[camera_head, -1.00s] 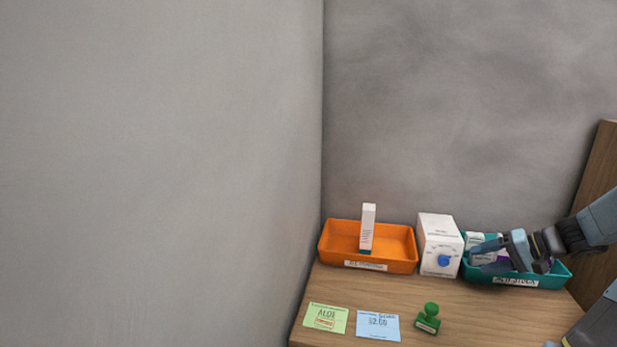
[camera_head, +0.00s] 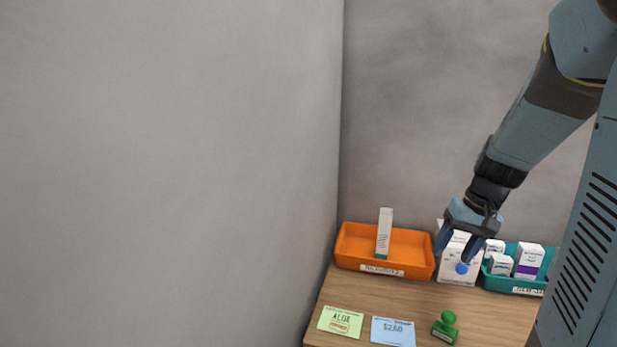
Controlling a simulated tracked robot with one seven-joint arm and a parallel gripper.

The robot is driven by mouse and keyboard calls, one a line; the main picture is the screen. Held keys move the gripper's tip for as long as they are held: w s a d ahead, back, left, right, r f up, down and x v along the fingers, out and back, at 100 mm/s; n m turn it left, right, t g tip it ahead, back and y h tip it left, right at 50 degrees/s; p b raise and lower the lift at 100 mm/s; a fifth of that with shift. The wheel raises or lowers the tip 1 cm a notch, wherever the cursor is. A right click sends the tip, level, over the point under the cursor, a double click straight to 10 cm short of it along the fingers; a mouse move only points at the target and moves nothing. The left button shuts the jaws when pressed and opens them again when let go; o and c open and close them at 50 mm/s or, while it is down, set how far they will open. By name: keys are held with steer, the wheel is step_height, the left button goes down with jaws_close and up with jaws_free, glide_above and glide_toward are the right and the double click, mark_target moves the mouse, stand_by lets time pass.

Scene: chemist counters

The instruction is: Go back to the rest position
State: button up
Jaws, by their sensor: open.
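My gripper (camera_head: 457,251) hangs from my raised arm at the right, fingers pointing down and spread apart. Its fingers overlap the upper part of a white box with a blue dial (camera_head: 459,274) in the picture; I cannot tell whether they touch it. Nothing shows between the fingers except the box behind them. The orange tray (camera_head: 350,255) left of the box holds one upright slim white carton (camera_head: 384,232). The teal tray (camera_head: 494,283) to the right holds several small white boxes, one with a purple band (camera_head: 528,262).
On the wooden counter (camera_head: 415,292) lie a green card (camera_head: 340,322) and a blue card (camera_head: 393,332). A green stamp (camera_head: 446,327) stands right of them. Grey walls meet in a corner at the left and back. Bare counter lies between the trays and cards.

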steer(key=s+a+r+t+h, duration=0.1)
steer(key=s+a+r+t, duration=0.1)
steer(key=s+a+r, duration=0.2)
steer(key=s+a+r+n+t+h, duration=0.1)
steer(key=s+a+r+t, duration=0.1)
steer(key=s+r, duration=0.5)
steer(key=shift+s+a+n, duration=0.3)
steer(key=shift+s+a, duration=0.6)
steer(key=shift+s, duration=0.3)
